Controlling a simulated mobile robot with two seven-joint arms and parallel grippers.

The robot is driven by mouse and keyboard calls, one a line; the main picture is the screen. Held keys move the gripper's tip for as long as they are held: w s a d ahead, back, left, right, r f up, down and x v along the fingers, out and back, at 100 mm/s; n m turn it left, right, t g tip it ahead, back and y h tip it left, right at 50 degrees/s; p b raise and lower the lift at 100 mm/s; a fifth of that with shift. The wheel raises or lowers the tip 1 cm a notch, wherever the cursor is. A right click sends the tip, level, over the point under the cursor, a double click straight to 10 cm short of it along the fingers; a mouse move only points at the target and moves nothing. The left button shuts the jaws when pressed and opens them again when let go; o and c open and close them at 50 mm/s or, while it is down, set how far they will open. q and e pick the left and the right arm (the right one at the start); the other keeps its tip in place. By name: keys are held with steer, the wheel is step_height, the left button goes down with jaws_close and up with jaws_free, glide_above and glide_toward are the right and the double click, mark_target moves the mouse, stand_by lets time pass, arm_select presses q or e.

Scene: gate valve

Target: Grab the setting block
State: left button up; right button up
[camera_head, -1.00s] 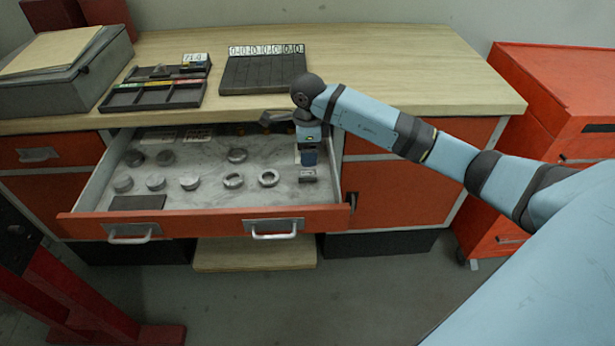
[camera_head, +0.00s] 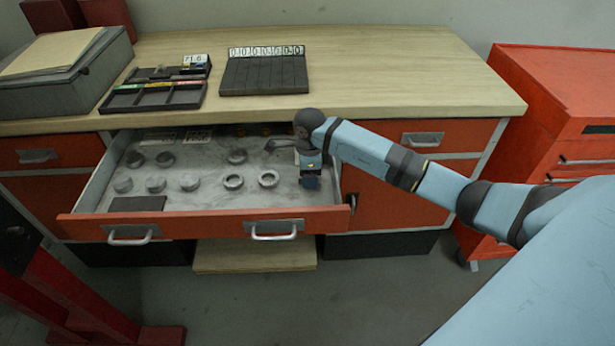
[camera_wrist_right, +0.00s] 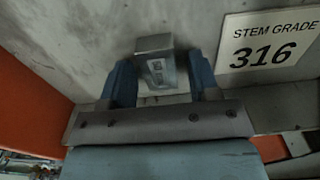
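The setting block (camera_wrist_right: 155,62) is a small grey metal block with a marking on its front face, standing on the drawer floor in the right wrist view. My right gripper (camera_wrist_right: 160,80) has its two blue fingers open, one on each side of the block. A gap shows between the block and the right finger; the left finger is very close to it. In the head view my right gripper (camera_head: 310,182) points down into the right end of the open drawer and hides the block. My left gripper is not in view.
The open drawer (camera_head: 220,222) holds several round metal parts and a dark pad (camera_head: 137,203) to the left. A "STEM GRADE 316" label (camera_wrist_right: 268,45) lies beside the block. The drawer's side wall (camera_head: 337,182) is close on the right.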

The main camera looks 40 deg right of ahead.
jaws_close()
steer(key=shift+r, duration=0.1)
